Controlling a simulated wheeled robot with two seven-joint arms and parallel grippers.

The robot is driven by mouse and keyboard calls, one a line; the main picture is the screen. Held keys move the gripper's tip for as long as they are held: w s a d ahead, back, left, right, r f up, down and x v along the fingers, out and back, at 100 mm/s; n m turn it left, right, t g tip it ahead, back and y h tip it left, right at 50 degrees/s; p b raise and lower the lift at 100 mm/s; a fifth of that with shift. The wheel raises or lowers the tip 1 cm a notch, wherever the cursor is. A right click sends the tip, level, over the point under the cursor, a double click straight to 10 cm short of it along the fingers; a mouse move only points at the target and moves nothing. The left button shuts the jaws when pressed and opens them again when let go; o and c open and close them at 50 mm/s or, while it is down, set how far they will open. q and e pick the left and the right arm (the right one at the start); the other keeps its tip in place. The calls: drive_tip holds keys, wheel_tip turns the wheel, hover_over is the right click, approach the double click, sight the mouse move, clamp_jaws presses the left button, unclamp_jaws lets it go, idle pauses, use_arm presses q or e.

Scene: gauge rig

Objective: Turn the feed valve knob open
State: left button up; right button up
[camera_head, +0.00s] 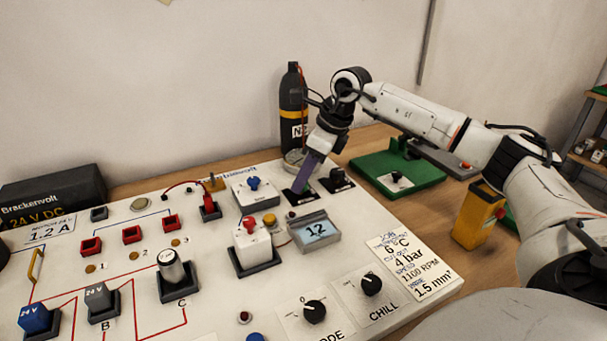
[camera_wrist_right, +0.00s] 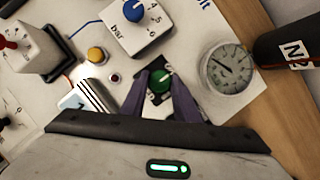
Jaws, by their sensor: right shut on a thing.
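The feed valve knob appears to be the green knob (camera_wrist_right: 159,80) with a pale pointer line, on a black square plate (camera_wrist_right: 138,95) in the right wrist view. The pointer slants toward the upper right; the small marks around it are hard to read. My right gripper (camera_wrist_right: 160,86) has its purple fingers on both sides of the knob, shut on it. In the head view, my right gripper (camera_head: 299,188) reaches down onto the panel and hides the knob. My left gripper is not in view.
A round gauge (camera_wrist_right: 228,68) and a black N2 cylinder (camera_head: 292,105) stand close to the gripper. A yellow box (camera_head: 478,215) stands at right.

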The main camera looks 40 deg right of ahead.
idle(0.4)
drive_tip(key=o, duration=1.1)
drive_tip(key=shift+r, duration=0.1)
drive_tip(key=v, duration=1)
drive_tip(key=shift+r, duration=0.1)
drive_tip(key=shift+s, duration=0.1)
